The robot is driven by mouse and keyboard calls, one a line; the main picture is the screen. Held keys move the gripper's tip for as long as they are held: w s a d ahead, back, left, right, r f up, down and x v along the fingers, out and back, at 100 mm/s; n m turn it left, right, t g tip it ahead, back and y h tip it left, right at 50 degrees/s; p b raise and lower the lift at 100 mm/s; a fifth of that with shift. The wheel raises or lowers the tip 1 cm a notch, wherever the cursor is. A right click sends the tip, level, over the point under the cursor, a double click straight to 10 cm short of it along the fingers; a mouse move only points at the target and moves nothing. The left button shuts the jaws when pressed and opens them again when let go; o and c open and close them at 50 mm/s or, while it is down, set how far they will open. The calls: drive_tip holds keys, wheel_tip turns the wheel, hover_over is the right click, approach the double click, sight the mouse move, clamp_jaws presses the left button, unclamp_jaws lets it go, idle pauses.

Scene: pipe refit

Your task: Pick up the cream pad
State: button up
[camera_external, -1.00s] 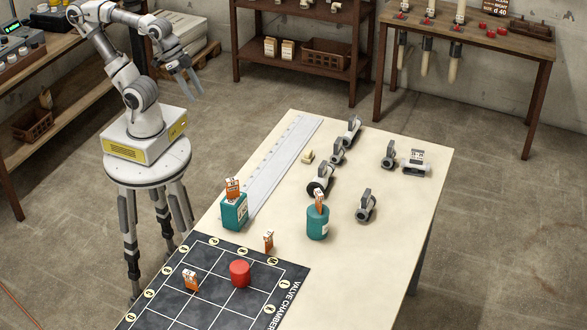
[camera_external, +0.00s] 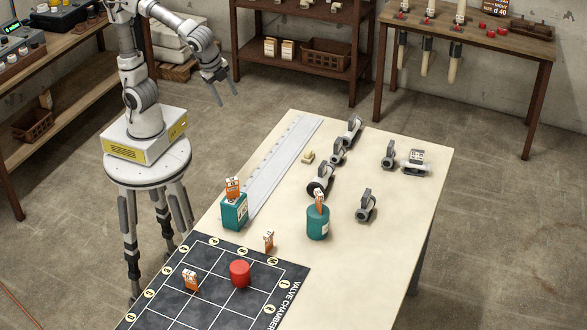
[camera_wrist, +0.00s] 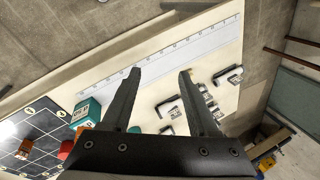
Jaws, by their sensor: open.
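The cream pad (camera_external: 308,157) is a small pale block on the table, just right of the long white ruler strip and left of the grey pipe fittings. In the wrist view a small pale thing beside the right finger may be the pad, but I cannot tell. My gripper (camera_external: 232,95) is high above the floor, beyond the table's far left edge, well apart from the pad. Its two fingers are spread and empty; in the wrist view the open gripper (camera_wrist: 160,78) points towards the table.
Several grey pipe fittings (camera_external: 366,205) stand right of the pad. A teal box (camera_external: 233,213), a teal bottle (camera_external: 318,223) and a red cylinder (camera_external: 240,273) stand nearer. The white ruler strip (camera_external: 282,160) lies along the left side. The table's right front is bare.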

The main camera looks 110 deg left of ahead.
drive_tip(key=w+a+f+m+g+y, duration=0.25)
drive_tip(key=w+f+m+y, duration=0.4)
drive_tip(key=w, duration=0.75)
drive_tip(key=m+y, duration=0.4)
drive_tip(key=m, duration=0.2)
approach(310, 150)
drive_tip(key=shift+t, duration=0.25)
drive_tip(key=x, duration=0.2)
drive_tip(key=b+x, duration=0.1)
drive_tip(key=x, duration=0.1)
drive_tip(key=s+x, duration=0.1)
drive_tip(key=x, duration=0.2)
drive_tip(key=shift+s+f, duration=0.1)
drive_tip(key=shift+f, duration=0.1)
drive_tip(key=shift+w+b+x, duration=0.15)
drive_tip(key=shift+b+x, duration=0.15)
drive_tip(key=shift+x, duration=1.05)
drive_tip(key=shift+w+b+x, duration=0.15)
drive_tip(key=shift+b+x, duration=0.1)
drive_tip(key=shift+x, duration=1.1)
clamp_jaws()
